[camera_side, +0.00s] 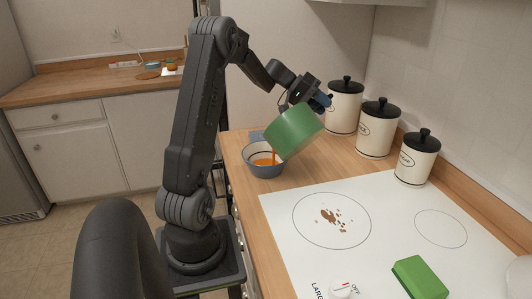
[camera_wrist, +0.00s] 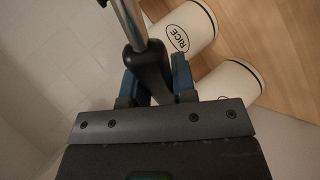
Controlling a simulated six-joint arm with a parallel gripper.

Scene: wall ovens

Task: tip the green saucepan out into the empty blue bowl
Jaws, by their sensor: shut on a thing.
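The green saucepan (camera_side: 293,131) is held in the air in the side view, tilted steeply with its mouth down to the left. An orange stream falls from its rim into the blue bowl (camera_side: 262,170), which stands upright on the wooden counter and has orange liquid in it. My gripper (camera_side: 318,100) is above and to the right of the bowl. In the wrist view my gripper (camera_wrist: 155,85) is shut on the saucepan handle (camera_wrist: 149,62), dark with a metal shank. How much is left in the pan is hidden.
Several white canisters with black lids, one of them the near canister (camera_side: 415,160), stand along the wall at right. The white cooktop (camera_side: 390,240) carries brown crumbs (camera_side: 335,216) on one burner ring. A green sponge (camera_side: 420,277) lies at the front right.

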